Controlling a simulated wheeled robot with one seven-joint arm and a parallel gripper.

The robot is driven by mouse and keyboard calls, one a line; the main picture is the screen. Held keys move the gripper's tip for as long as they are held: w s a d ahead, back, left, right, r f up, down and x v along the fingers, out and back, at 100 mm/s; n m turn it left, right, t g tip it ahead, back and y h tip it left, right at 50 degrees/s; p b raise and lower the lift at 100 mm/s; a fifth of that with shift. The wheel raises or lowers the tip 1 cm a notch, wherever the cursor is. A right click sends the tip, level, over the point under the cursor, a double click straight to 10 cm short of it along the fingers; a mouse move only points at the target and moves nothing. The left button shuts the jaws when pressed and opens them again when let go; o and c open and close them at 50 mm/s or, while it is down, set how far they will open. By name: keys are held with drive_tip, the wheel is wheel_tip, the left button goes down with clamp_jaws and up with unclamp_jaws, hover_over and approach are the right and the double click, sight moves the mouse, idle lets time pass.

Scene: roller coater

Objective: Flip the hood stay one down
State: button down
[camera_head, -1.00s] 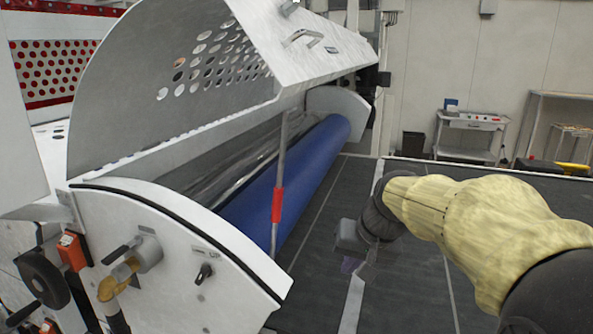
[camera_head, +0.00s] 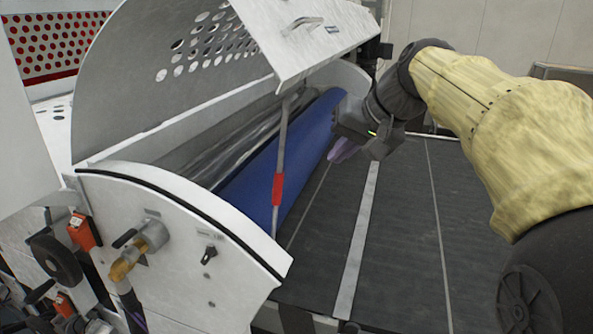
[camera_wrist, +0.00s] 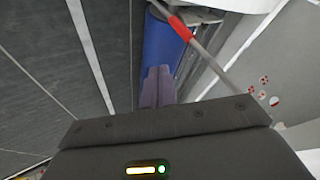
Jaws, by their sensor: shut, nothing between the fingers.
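The hood stay is a thin grey rod with a red sleeve (camera_head: 277,188). It stands nearly upright between the raised white hood (camera_head: 310,50) and the machine's near side, in front of the blue roller (camera_head: 260,185). In the wrist view the stay (camera_wrist: 195,44) runs diagonally, with its red part beyond the fingers. My gripper (camera_head: 338,153) has purple fingers. It is to the right of the stay, near the far part of the roller, and apart from the stay. In the wrist view the fingers (camera_wrist: 158,84) are together and empty.
The dark conveyor bed (camera_head: 400,220) lies flat and clear on the right. The hood's perforated plate and lower edge overhang the roller.

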sight(282, 179)
drive_tip(key=w+a+f+p, duration=0.5)
drive_tip(key=a+f, duration=0.1)
drive_tip(key=a, duration=0.1)
drive_tip(key=shift+w+a+f, duration=0.2)
drive_tip(key=shift+a+f, duration=0.1)
drive_tip(key=shift+f, duration=0.05)
drive_tip(key=shift+w, duration=0.1)
